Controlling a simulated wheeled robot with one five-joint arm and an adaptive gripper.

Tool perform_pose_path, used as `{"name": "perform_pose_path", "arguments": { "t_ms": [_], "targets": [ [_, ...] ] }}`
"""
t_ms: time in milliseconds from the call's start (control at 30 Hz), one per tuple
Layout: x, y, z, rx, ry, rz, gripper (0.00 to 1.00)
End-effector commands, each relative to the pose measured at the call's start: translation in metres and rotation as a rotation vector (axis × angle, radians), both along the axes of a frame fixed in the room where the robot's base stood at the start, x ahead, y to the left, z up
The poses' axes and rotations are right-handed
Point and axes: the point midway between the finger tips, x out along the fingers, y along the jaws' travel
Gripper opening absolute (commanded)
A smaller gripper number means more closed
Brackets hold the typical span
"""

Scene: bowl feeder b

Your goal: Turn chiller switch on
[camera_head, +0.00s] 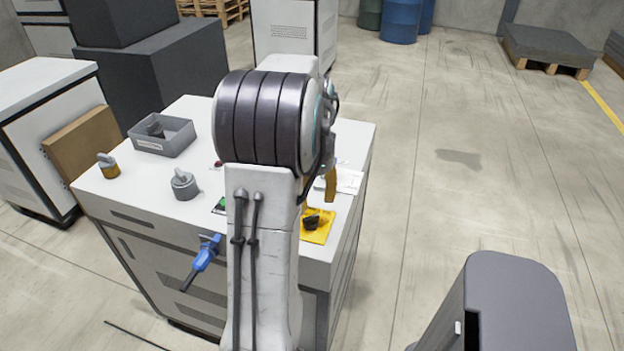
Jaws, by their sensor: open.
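A white cabinet (130,205) carries several controls on its top. A black rotary switch (313,222) sits on a yellow plate (322,236) at the top's right front corner. I cannot read any label that tells which is the chiller switch. My gripper (329,182) is partly hidden behind my arm; one yellow finger shows above and behind the black switch, apart from it. It is open, with nothing seen in it.
A grey bin (176,138) holding a dark part stands at the top's back left. A blue-handled item (207,253) is at the front edge. A green item (220,205) and a white paper (349,181) are partly covered by my arm.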

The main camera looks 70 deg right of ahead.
Motion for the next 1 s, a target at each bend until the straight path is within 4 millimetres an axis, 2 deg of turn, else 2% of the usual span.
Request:
{"name": "perform_pose_path", "arguments": {
  "t_ms": [200,400,1000],
  "targets": [
    [0.0,0.0,0.03,-0.001,0.0,0.0,0.48],
    [0.0,0.0,0.043,0.0,0.0,0.0,0.48],
    [0.0,0.0,0.047,0.001,0.0,0.0,0.48]
  ]
}}
